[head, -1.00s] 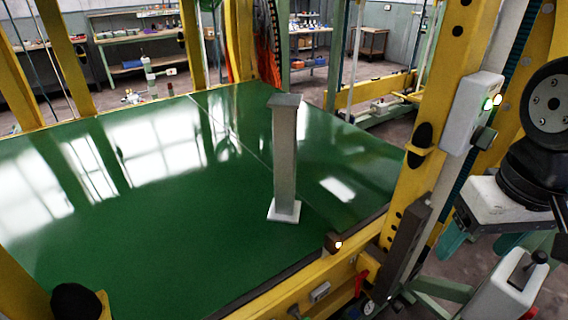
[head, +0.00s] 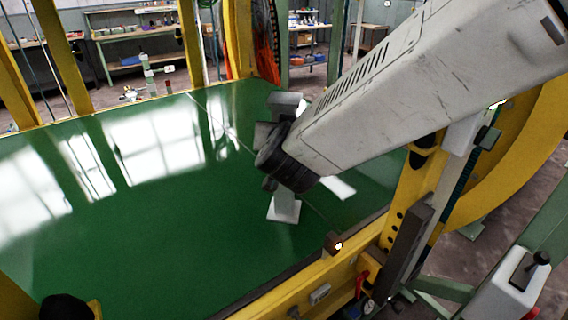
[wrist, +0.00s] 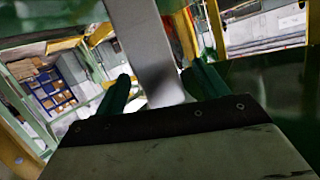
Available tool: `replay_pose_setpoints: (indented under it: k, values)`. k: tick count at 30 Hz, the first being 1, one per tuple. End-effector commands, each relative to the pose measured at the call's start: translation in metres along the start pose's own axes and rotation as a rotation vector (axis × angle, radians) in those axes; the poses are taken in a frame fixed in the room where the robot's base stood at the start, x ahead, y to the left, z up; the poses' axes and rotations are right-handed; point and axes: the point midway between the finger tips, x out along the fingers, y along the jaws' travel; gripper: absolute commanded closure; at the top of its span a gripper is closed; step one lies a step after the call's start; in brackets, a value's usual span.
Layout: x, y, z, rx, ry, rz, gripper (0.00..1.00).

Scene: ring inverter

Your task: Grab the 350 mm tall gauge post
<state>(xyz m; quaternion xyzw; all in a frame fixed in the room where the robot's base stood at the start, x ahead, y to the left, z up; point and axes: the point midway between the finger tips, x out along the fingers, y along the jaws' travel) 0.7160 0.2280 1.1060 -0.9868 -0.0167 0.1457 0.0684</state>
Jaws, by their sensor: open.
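The gauge post (head: 284,208) is a pale grey square column with a wider cap and a square foot. It stands upright on the green table (head: 170,230). In the head view my arm's wrist hides its middle, while the cap and foot still show. In the wrist view the post's shaft (wrist: 146,42) runs down from the top edge and lies between the two green fingers of my gripper (wrist: 162,84). The fingers are spread, with visible room on both sides of the shaft. I cannot tell how deep the post sits between them.
A yellow frame (head: 412,185) with posts and rails surrounds the table; my arm reaches in past its right upright. The shiny tabletop left of the post is clear. Shelves and benches stand behind.

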Motion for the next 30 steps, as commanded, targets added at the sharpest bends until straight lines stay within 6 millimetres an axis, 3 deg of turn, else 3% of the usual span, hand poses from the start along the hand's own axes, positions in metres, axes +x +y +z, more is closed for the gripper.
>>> replay_pose_setpoints:
  k: [6,12,23,30]
  values:
    - [-0.003,-0.006,0.019,-0.068,0.116,0.169,0.27]
    - [-0.003,-0.003,0.022,-0.093,0.155,0.232,0.27]
    - [0.031,0.008,0.019,-0.093,0.155,0.236,0.27]
    - [0.064,0.017,0.016,-0.091,0.155,0.234,0.27]
